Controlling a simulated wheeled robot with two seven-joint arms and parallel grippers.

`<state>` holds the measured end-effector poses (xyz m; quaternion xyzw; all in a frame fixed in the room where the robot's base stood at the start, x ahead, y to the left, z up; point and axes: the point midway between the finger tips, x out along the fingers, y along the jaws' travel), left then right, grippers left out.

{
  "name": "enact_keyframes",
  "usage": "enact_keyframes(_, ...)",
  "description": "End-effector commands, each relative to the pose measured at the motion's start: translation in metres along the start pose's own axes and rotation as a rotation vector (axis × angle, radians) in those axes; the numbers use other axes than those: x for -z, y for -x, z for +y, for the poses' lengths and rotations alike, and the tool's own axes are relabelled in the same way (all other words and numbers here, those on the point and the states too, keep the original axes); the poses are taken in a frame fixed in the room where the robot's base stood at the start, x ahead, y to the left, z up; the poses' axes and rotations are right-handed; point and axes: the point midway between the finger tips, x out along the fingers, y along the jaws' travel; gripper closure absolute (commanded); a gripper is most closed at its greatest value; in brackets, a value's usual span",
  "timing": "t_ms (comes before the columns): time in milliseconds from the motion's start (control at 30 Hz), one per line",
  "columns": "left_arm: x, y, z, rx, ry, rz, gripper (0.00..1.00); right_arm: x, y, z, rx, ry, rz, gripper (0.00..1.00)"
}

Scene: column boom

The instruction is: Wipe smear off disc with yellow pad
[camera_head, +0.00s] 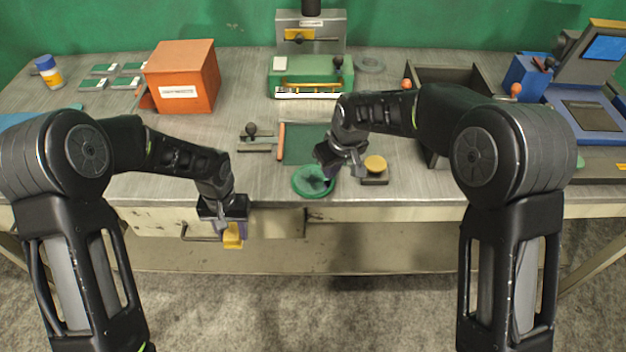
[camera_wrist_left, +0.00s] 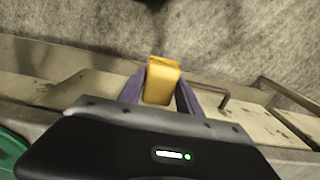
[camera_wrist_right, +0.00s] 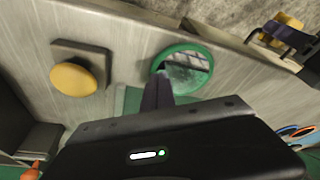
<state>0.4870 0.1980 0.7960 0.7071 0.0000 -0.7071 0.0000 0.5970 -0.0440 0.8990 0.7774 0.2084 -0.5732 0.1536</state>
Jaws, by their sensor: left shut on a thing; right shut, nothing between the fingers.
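The yellow pad (camera_head: 232,237) is in my left gripper (camera_head: 236,226), beyond the bench's front edge and left of the disc. In the left wrist view the pad (camera_wrist_left: 162,82) sits between both purple fingers. The disc (camera_head: 313,188) has a green rim and lies flat near the bench's front edge. In the right wrist view the disc (camera_wrist_right: 190,82) has a grey, glossy face with dark and pale marks; I cannot tell smear from reflection. My right gripper (camera_head: 328,170) is shut and empty, at or just over the disc's rim; contact is unclear.
A yellow round knob on a square block (camera_head: 375,168) stands right of the disc. A green mat (camera_head: 300,145) lies behind it. An orange box (camera_head: 182,78), a green fixture (camera_head: 310,75) and a dark open bin (camera_head: 450,75) stand further back. Bare bench lies left of the disc.

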Motion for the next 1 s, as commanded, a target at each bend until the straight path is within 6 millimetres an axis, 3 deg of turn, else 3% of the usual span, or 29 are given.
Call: enact_keyframes(1000, 0.0001, -0.0073, 0.0000, 0.000, 0.000, 0.000, 0.91, -0.0027, -0.0089, 0.0000, 0.000, 0.000, 0.000, 1.00)
